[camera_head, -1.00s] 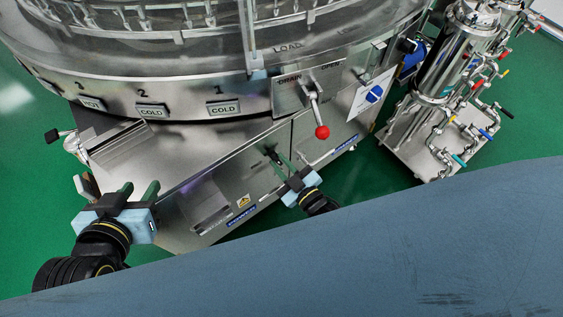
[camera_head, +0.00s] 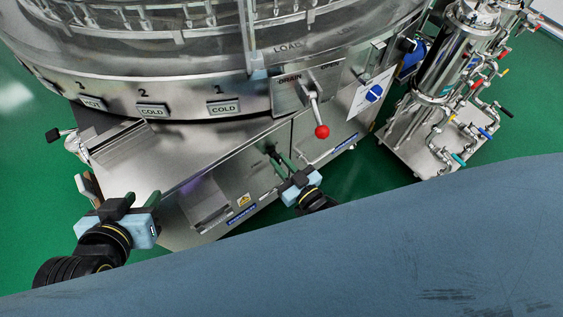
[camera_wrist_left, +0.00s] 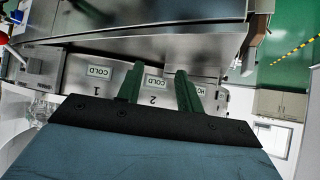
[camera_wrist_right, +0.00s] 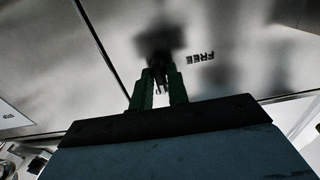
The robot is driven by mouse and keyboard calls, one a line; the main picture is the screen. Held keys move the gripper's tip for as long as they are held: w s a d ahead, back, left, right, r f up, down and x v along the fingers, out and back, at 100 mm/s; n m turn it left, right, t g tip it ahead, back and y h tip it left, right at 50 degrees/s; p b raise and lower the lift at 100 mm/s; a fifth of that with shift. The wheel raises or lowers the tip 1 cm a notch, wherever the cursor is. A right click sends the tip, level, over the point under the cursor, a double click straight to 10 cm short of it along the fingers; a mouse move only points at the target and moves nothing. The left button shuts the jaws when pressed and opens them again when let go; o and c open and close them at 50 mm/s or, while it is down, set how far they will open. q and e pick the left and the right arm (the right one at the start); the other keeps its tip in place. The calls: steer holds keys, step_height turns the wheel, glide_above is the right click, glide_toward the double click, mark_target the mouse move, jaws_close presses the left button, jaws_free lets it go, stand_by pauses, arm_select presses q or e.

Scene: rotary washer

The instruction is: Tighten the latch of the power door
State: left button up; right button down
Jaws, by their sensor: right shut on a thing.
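The power door (camera_head: 195,190) is the lower steel front panel of the washer. Its small dark latch (camera_wrist_right: 160,50) shows in the right wrist view beside a panel seam and the printed word FREE. My right gripper (camera_wrist_right: 159,84) is shut on the latch, with its green fingers on either side; the exact contact is dark and blurred. In the head view this right gripper (camera_head: 279,158) is against the front panel and mostly hides the latch. My left gripper (camera_head: 141,197) is open and empty in front of the washer's left side; its spread fingers also show in the left wrist view (camera_wrist_left: 157,80).
A lever with a red ball (camera_head: 322,131) sticks out above and right of my right gripper. COLD and HOT plates line the washer's rim. A steel filter skid (camera_head: 410,140) stands at right. Green floor (camera_head: 30,180) is clear at left.

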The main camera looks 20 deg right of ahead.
steer(key=c, duration=1.5)
jaws_free()
